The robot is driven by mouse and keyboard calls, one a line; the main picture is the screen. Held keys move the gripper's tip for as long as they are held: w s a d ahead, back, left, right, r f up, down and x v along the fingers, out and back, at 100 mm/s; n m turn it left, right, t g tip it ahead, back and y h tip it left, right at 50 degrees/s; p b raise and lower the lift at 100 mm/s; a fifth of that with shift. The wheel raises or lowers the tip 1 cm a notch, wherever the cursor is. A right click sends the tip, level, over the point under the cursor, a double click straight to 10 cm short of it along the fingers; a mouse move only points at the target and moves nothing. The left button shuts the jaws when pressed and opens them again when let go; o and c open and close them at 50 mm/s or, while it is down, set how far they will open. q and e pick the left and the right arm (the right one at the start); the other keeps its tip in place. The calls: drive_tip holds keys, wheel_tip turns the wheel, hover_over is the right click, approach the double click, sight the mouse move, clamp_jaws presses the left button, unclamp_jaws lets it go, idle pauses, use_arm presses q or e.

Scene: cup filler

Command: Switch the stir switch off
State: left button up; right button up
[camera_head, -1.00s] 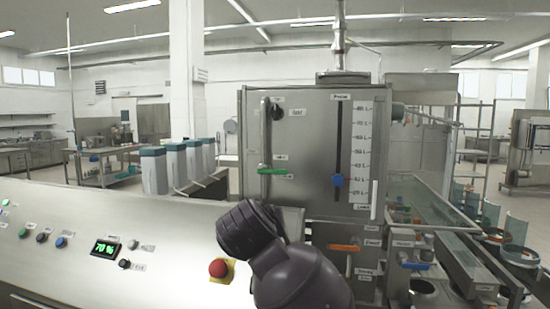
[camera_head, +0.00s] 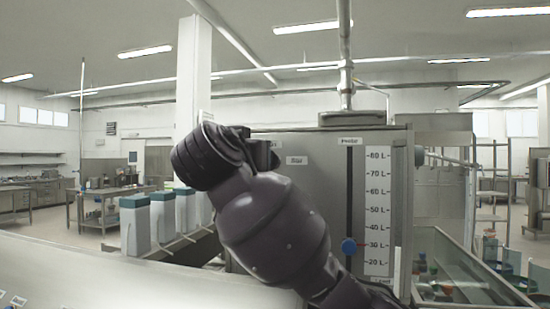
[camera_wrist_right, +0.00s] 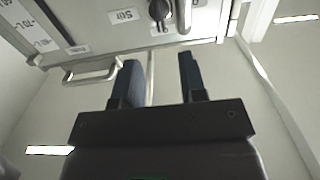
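There I cannot clearly tell knob from arm. The knob's exact setting is unclear. My left gripper is out of view.
In the head view, a blue slider (camera_head: 348,245) sits near 30 L on the scale (camera_head: 377,210). Tall grey containers (camera_head: 135,228) stand left of my arm. A glass-sided trough (camera_head: 470,270) lies at right.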

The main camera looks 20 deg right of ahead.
drive_tip(key=shift+p+x, duration=0.5)
drive_tip(key=shift+x, duration=4.8)
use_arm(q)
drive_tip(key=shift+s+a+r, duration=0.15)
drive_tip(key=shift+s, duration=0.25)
use_arm(e)
drive_tip(key=shift+r, duration=0.1)
clamp_jaws()
